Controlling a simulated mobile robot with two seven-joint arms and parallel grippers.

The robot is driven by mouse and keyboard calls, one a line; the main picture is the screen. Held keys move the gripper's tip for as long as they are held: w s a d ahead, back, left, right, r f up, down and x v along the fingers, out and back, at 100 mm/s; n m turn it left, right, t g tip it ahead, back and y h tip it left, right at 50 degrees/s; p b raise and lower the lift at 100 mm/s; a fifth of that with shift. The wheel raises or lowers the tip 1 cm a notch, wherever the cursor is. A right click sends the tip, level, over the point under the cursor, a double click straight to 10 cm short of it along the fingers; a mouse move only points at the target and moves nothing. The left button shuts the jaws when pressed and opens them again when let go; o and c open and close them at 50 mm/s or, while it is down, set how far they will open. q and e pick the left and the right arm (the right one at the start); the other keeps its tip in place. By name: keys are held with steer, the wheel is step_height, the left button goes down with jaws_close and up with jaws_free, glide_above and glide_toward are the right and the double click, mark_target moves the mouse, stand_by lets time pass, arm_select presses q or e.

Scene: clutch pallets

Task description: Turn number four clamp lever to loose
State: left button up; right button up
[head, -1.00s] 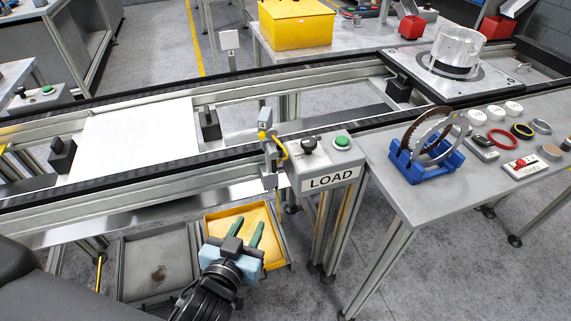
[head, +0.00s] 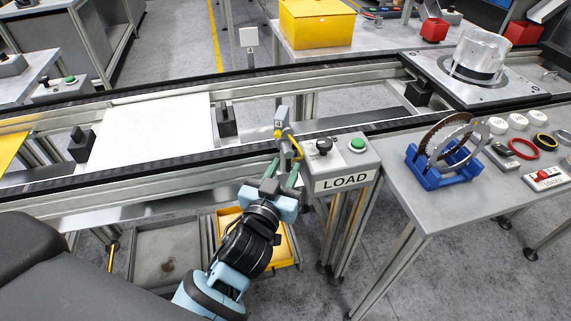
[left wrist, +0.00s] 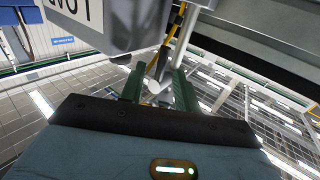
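The number four clamp (head: 281,125) is a grey block marked 4 on the conveyor's near rail, just left of the LOAD box. Its yellow lever (head: 295,145) curves down on the right side; a yellow strip also shows in the left wrist view (left wrist: 175,25). My left gripper (head: 282,173) is just below the clamp, green fingers pointing up at it. In the left wrist view the fingers (left wrist: 158,85) are apart, with a grey rounded part between or beyond them; contact cannot be told. My right gripper is not in view.
The LOAD box (head: 345,165) with a black knob and green button is close right of the left gripper. A blue rack (head: 435,172) with rings stands on the right table. A yellow bin (head: 285,245) and grey tray (head: 165,250) lie below. A white plate (head: 155,130) lies on the conveyor.

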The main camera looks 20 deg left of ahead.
arm_select(q)
steer(key=shift+w, duration=0.8)
steer(key=shift+c, duration=0.4)
